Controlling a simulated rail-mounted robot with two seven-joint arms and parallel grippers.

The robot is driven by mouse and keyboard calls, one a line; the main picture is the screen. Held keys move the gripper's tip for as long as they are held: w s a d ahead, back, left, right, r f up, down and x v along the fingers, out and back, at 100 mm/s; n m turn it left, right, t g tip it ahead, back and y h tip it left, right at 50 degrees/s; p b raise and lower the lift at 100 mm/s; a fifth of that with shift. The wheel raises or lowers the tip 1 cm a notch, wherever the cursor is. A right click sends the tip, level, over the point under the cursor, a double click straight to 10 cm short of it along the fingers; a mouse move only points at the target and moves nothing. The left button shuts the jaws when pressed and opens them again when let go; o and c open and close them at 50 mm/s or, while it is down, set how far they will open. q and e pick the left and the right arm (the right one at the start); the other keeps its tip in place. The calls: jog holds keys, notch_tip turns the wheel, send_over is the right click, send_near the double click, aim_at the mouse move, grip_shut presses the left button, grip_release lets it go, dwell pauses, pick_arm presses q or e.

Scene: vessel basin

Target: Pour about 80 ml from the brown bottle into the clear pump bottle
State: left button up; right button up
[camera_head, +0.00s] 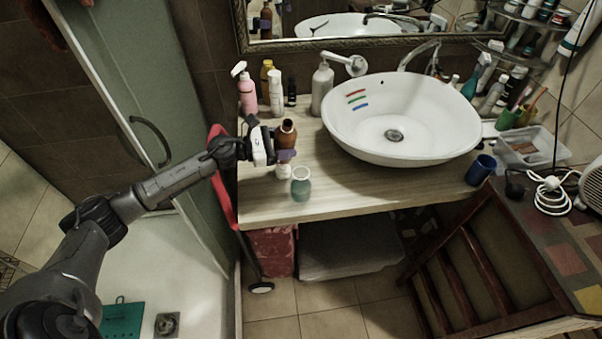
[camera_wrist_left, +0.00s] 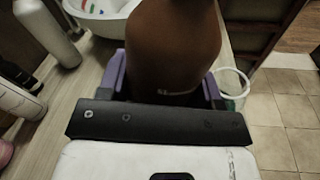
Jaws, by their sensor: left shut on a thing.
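The brown bottle (camera_head: 287,136) is roughly upright over the left part of the counter, its open mouth facing up. My left gripper (camera_head: 286,155) is shut on it, with purple fingers around its body. In the left wrist view the brown bottle (camera_wrist_left: 175,45) stands between the fingers (camera_wrist_left: 165,85). I cannot tell whether its base touches the counter. A clear, greenish open-topped vessel (camera_head: 301,186), which I take for the clear pump bottle, stands just in front and to the right, near the counter's front edge. No pump shows on it. Its pale rim also shows in the left wrist view (camera_wrist_left: 236,71). My right gripper is out of view.
Behind stand a pink pump bottle (camera_head: 248,93), a white bottle (camera_head: 276,93) and a grey pump bottle (camera_head: 322,88). The white basin (camera_head: 400,145) is to the right, a blue cup (camera_head: 481,170) beyond it. The counter front (camera_head: 380,188) is clear.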

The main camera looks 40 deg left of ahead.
pick_arm(q)
jog(key=shift+w+f+n, duration=0.1)
jog(key=shift+n, duration=0.4)
jog(key=shift+r+n, duration=0.3)
jog(key=shift+r, duration=0.05)
jog(key=shift+r+n+t, duration=0.3)
jog(key=shift+r+n, duration=0.05)
jog(key=shift+n, duration=0.45)
jog(key=shift+a, duration=0.15)
